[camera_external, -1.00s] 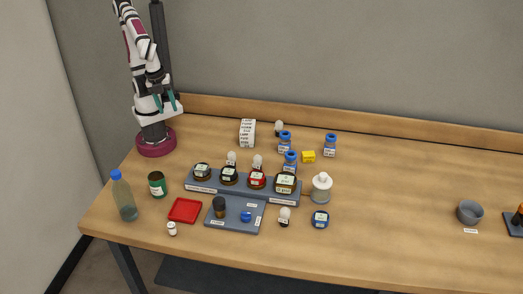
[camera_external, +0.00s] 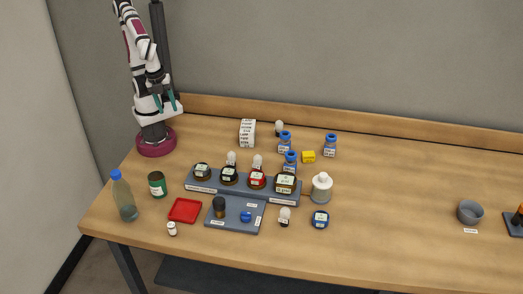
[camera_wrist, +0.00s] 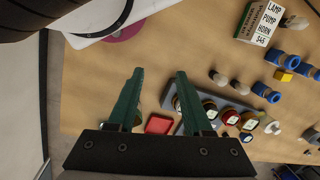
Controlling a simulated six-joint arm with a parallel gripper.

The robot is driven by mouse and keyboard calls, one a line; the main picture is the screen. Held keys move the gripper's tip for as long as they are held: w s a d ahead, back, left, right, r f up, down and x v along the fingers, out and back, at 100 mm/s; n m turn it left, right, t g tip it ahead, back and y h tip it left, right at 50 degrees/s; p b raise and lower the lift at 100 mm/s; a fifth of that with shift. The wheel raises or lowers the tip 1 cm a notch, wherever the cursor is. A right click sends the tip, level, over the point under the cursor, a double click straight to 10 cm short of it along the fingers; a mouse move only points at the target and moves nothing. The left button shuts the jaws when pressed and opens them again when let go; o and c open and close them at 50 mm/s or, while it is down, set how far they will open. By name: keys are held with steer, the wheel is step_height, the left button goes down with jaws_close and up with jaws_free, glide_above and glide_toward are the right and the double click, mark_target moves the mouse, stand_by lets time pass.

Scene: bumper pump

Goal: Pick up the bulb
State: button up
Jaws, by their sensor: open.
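Several small pale, round-topped pieces look like bulbs. Two, a left one (camera_external: 231,157) and a right one (camera_external: 257,161), stand behind the grey rack. I cannot tell which is the task's bulb. Pale tops also show in the wrist view (camera_wrist: 218,77). My gripper (camera_external: 165,102) is high at the back left, far from them all. In the wrist view its teal fingers (camera_wrist: 158,75) are apart with nothing held.
The grey rack (camera_external: 206,188) holds several labelled jars. A red tray (camera_external: 184,210), green can (camera_external: 157,185) and bottle (camera_external: 124,198) are left. The table's right middle is clear.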

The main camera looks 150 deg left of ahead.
steer(key=o, duration=0.4)
steer(key=shift+w, duration=0.1)
steer(key=n+h, duration=0.2)
steer(key=n, duration=1.2)
glide_above(232, 160)
steer(key=s, duration=0.2)
step_height(232, 160, down, 6)
steer(key=shift+r, duration=0.1)
steer(key=f, duration=1.5)
steer(key=shift+w+a+f, duration=0.2)
steer(key=shift+a, duration=0.2)
steer(key=shift+c, duration=0.4)
